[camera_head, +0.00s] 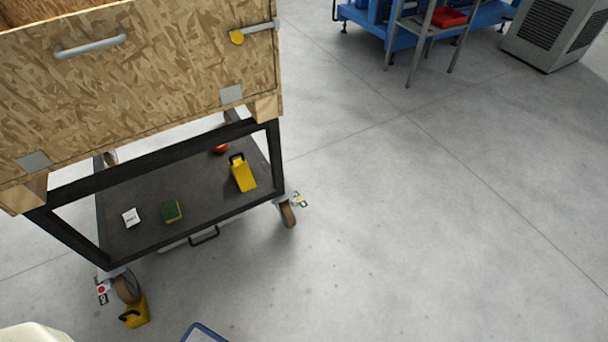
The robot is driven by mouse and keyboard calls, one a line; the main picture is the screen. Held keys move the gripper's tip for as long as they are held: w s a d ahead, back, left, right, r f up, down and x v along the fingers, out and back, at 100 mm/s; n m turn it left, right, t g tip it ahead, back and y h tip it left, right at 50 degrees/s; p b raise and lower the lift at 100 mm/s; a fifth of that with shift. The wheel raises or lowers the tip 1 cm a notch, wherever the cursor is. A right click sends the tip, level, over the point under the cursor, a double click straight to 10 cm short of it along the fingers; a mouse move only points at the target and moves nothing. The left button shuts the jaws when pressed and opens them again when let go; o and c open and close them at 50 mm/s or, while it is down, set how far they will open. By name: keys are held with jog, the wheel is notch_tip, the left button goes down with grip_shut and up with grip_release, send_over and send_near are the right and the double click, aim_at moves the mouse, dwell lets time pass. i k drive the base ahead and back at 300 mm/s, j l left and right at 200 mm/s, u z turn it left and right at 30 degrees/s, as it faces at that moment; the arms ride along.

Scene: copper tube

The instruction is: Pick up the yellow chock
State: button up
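A yellow chock (243,174) with a black handle rests on the dark lower shelf (150,190) of a cart, near its right end. A second yellow chock-like block (136,313), also with a black handle, is on the floor at the bottom left, beside the cart's front left wheel (126,288). I cannot tell whether it touches the wheel. My gripper is not in view.
A large wooden crate (150,85) sits on the cart, above the shelf. The shelf also holds a green-and-yellow sponge-like block (171,211), a white card (131,217) and an orange item (221,149). Grey floor (400,230) to the right is clear.

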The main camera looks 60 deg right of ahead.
aim_at(241, 172)
jog(key=k+z, duration=0.15)
jog(key=z, duration=0.25)
jog(key=k+j+z, duration=0.1)
jog(key=z, duration=0.3)
jog(key=k+z, duration=0.15)
jog(key=z, duration=0.25)
jog(key=k+l+z, duration=0.1)
jog(key=z, duration=0.35)
jog(key=k+l, duration=0.4)
jog(key=l+u, duration=0.2)
jog(key=u, duration=1.1)
jog(key=l+u, duration=0.4)
jog(key=l, duration=0.2)
jog(key=l+u, duration=0.35)
jog(key=l, duration=0.25)
jog(key=k+l+u, duration=0.15)
jog(key=l+u, duration=0.25)
jog(key=l, duration=0.2)
jog(key=k+l, duration=0.1)
jog(key=l, duration=0.25)
jog(key=k+l, duration=0.15)
jog(key=l, duration=0.25)
jog(key=k+l, duration=0.1)
jog(key=l, duration=0.25)
jog(key=k+l+u, duration=0.1)
jog(key=l, duration=0.25)
